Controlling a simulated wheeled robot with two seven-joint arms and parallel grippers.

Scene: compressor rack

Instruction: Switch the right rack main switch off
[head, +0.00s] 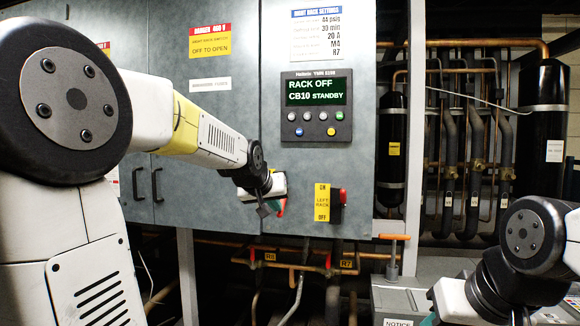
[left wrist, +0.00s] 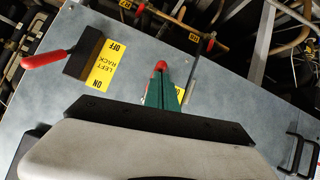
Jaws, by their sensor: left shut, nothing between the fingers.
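The right rack main switch is mostly hidden behind my left gripper (head: 272,204) in the head view; a bit of its red handle (head: 281,205) shows. In the left wrist view the red handle tip (left wrist: 160,66) shows just past the green fingers of my left gripper (left wrist: 165,88), with part of a yellow label (left wrist: 179,93) behind them. My left gripper is shut and empty, close to this handle; I cannot tell whether they touch. The handle's position is unclear. My right gripper (head: 440,312) is at the lower right, fingers cut off by the frame.
The left rack switch (head: 340,197) has a red handle and a yellow label (head: 322,202), right beside my left gripper. Above, the panel display (head: 319,92) reads RACK OFF, CB10 STANDBY. Copper pipes (head: 300,262) run below the cabinet (head: 215,170). A grey box (head: 400,300) stands lower right.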

